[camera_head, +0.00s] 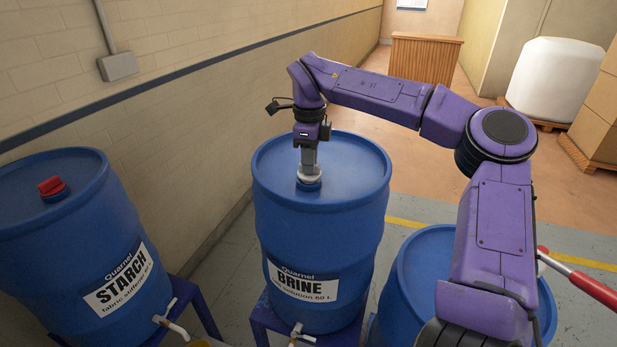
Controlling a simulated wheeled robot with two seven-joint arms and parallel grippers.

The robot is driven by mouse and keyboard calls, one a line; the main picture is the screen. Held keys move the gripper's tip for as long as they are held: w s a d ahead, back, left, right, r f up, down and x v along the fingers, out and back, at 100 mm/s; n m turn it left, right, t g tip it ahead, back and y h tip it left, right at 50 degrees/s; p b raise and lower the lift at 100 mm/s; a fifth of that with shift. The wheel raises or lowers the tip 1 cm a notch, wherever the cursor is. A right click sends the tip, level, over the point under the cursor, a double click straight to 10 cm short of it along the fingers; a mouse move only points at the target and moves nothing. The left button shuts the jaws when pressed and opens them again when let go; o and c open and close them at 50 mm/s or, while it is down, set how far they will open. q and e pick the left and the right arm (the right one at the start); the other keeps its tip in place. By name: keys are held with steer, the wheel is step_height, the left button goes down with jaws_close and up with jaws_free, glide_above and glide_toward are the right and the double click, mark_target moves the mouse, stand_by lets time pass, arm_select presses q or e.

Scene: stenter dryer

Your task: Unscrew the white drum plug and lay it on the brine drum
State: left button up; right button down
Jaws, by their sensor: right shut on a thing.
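The brine drum (322,235) is a blue barrel in the middle of the head view, with a label reading BRINE. My right gripper (309,166) points straight down from above and is shut on the plug. The fingers hide part of the plug, and I cannot tell whether its thread is still engaged in the bung. My left gripper is not in view.
A starch drum (85,235) with a red plug (52,186) stands at the left, by the brick wall. Another blue drum (415,270) is at the lower right, partly behind my right arm. The right part of the brine drum's top is bare.

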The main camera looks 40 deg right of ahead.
steer(key=shift+r, duration=1.9)
